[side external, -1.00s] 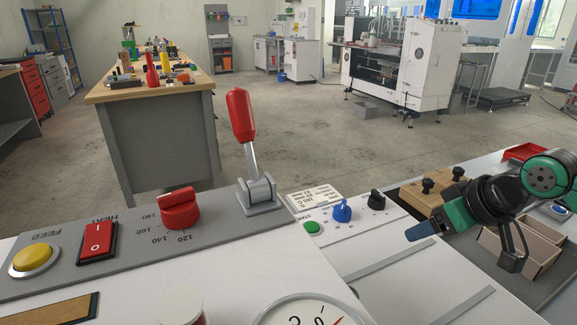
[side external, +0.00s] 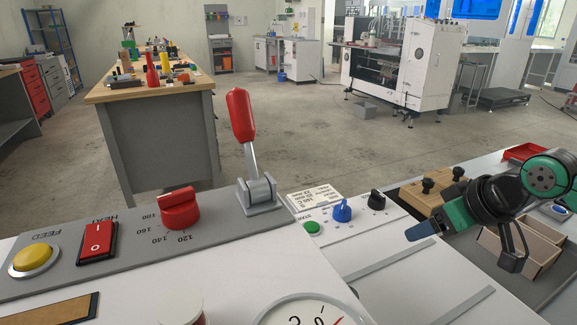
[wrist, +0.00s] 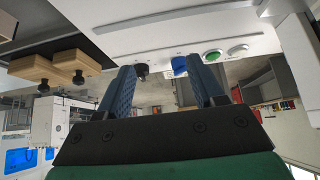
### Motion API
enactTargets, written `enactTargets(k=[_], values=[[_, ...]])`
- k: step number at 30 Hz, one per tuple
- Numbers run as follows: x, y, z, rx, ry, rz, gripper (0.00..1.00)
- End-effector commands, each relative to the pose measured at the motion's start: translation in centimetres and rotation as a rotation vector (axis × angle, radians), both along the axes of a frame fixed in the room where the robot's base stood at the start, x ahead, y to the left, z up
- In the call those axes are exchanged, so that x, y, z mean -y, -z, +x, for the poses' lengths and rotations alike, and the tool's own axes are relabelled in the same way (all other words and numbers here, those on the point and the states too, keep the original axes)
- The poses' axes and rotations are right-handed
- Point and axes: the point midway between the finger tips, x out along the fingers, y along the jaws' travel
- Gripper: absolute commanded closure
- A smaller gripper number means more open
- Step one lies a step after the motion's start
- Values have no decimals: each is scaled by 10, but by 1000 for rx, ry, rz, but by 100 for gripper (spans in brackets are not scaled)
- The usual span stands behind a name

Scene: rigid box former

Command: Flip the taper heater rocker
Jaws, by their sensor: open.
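The red rocker (side external: 97,243), marked I and O, sits in a black frame under the word HEAT on the grey panel at the left of the side view. My gripper (side external: 420,231) is far to its right, above the white machine top, and touches nothing. In the wrist view my gripper (wrist: 165,88) shows two blue ribbed fingers spread apart with nothing between them. The rocker cannot be made out in the wrist view.
Beside the rocker are a yellow FEED button (side external: 34,259), a red dial (side external: 179,209) and a red-handled lever (side external: 243,130) standing up. A green button (side external: 312,228), blue knob (side external: 342,211) and black knob (side external: 376,199) lie nearer my gripper. A round gauge (side external: 310,312) is in front.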

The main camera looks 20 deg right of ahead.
Motion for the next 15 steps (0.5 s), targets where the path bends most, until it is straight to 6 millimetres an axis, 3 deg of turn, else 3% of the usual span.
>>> enactTargets(k=[11, 15], values=[[0, 0, 0, 0, 0, 0, 39], [-2, -3, 2, -3, -14, 0, 73]])
